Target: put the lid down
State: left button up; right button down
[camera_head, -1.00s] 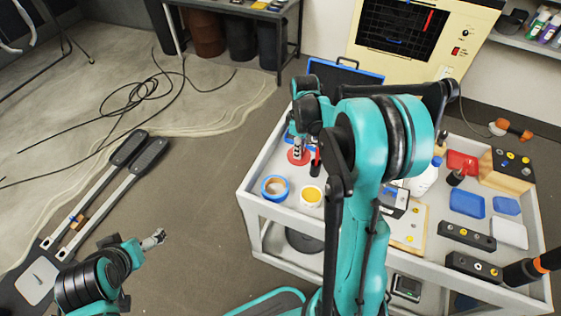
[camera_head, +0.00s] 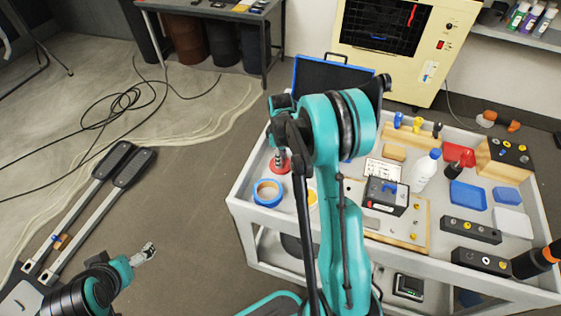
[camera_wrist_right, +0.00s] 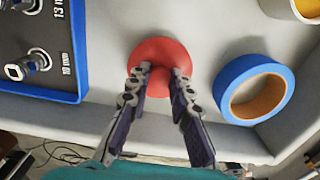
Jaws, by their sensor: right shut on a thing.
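The lid is a round red disc (camera_wrist_right: 160,55), between a blue-edged socket tray and a roll of blue tape in the right wrist view. It also shows as a small red disc (camera_head: 280,166) near the cart's left end in the head view. My right gripper (camera_wrist_right: 160,78) is shut on the lid's middle; its fingers hide part of it. Whether the lid touches the cart top I cannot tell. My right gripper shows small in the head view (camera_head: 279,154), partly behind my arm. My left gripper (camera_head: 148,252) is over the floor at left, away from the cart; its fingers are too small to read.
The blue tape roll (camera_wrist_right: 254,90) lies right of the lid. The socket tray (camera_wrist_right: 40,50) is on its left. A yellow-and-white tub (camera_wrist_right: 292,8) is at upper right. The cart's raised rim (camera_wrist_right: 85,125) runs close by. A black box (camera_head: 386,195) and white bottle (camera_head: 424,170) stand farther right.

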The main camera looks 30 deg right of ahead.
jog(key=shift+f, duration=0.1)
jog(key=shift+f, duration=0.15)
jog(key=c, duration=1.4)
grip_release()
jog(key=shift+o, duration=0.2)
jog(key=shift+r, duration=0.25)
notch_tip(320, 180, up, 11)
jog(key=p, duration=0.4)
jog(key=s+a+r+m+t, duration=0.3)
jog(key=s+a+r, duration=0.5)
jog(key=r, duration=0.2)
jog(key=s+a+m+t, duration=0.4)
jog(key=s+a, duration=0.3)
jog(key=s, duration=0.4)
jog(key=shift+a+m, duration=0.25)
jog(key=shift+m, duration=0.35)
